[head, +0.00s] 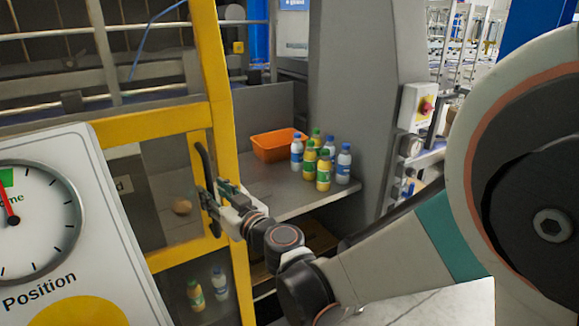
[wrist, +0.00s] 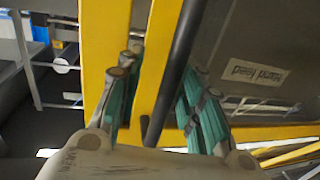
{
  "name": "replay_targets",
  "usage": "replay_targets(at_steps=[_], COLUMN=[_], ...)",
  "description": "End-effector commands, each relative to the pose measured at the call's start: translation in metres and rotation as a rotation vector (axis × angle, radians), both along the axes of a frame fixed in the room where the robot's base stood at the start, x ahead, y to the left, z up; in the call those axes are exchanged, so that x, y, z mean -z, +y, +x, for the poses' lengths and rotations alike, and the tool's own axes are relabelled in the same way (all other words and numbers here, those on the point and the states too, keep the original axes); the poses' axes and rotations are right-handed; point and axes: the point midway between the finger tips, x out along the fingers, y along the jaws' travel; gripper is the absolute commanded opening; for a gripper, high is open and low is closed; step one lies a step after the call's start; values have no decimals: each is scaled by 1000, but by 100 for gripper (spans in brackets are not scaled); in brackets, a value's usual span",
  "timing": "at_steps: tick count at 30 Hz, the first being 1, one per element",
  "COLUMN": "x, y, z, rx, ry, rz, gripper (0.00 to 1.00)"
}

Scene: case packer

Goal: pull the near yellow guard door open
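The near yellow guard door (head: 222,90) has a yellow frame around a see-through panel, at left of centre in the head view. Its upright black bar handle (head: 203,165) is on the frame near the right edge. My gripper (head: 214,192) is at the lower part of this handle. In the wrist view, the handle (wrist: 176,65) runs between the two teal-padded fingers of my gripper (wrist: 160,75). The fingers are apart, one on each side of the bar, with a visible gap on the left. Whether the right finger touches the bar I cannot tell.
Right of the door, a grey shelf (head: 300,203) holds an orange bin (head: 275,146) and several bottles (head: 323,168). A dial panel (head: 75,230) fills the lower left. A red-and-yellow switch box (head: 417,108) is on the grey column (head: 345,90).

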Motion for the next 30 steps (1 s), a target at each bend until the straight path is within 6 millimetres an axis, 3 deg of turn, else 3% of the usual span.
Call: replay_targets(at_steps=[21,30], x=[0,0], y=[-106,-132], z=[74,86], rx=[4,1], ry=[0,0], rz=[0,0], gripper=[34,34])
